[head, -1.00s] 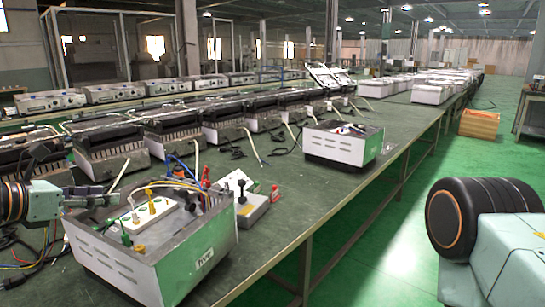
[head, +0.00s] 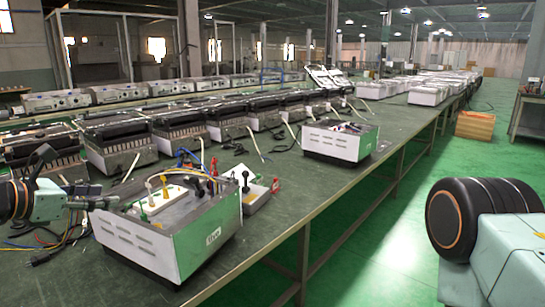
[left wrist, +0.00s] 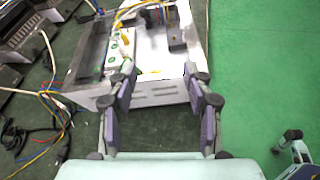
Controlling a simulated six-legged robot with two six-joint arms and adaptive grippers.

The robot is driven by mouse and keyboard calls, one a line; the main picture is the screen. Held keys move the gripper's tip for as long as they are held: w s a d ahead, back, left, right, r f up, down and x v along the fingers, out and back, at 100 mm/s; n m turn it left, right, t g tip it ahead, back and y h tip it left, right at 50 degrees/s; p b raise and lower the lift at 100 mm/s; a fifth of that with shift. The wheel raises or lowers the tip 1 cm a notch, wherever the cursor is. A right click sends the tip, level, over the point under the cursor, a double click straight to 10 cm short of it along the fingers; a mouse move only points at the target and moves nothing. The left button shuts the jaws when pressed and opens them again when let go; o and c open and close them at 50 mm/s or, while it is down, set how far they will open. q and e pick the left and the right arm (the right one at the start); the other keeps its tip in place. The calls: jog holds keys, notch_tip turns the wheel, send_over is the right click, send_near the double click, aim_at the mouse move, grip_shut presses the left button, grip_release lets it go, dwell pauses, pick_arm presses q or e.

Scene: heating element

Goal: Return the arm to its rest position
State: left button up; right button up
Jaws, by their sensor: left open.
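My left gripper (head: 92,198) comes in from the left in the head view, at the near left corner of a white and green test box (head: 150,240). In the left wrist view its two fingers (left wrist: 162,95) are spread apart with nothing between them. The box (left wrist: 155,95) lies beyond and partly behind the fingertips. Whether they touch it I cannot tell. Yellow and green plugs sit in a white socket strip (head: 172,192) on the box.
The green bench (head: 275,225) carries a row of heaters (head: 120,148) behind the box and a second white box (head: 340,140) farther right. Loose cables (left wrist: 40,125) lie left of the gripper. Green floor (head: 370,240) is open right of the bench.

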pick_arm(q)
jog(key=s+d+f+m+g+y, duration=0.3)
jog(key=s+f+m, duration=0.3)
jog(key=f+m, duration=0.45)
jog(key=s+d+f+m+g+y, duration=0.25)
jog(key=s+f+m, duration=0.35)
jog(key=f+m, duration=0.45)
jog(key=s+d+f+m+g, duration=0.3)
jog(key=s+f, duration=0.5)
jog(key=s, duration=0.5)
jog(key=s+d+f+m+g, duration=0.3)
jog(key=s+f, duration=0.6)
jog(key=s, duration=0.5)
jog(key=shift+s+d+f+m+g, duration=0.2)
jog(key=shift+s+d+m+g, duration=0.15)
jog(key=shift+d+m, duration=0.6)
pick_arm(e)
jog(key=shift+w, duration=0.4)
pick_arm(q)
jog(key=shift+w+d, duration=0.1)
jog(key=shift+d, duration=0.05)
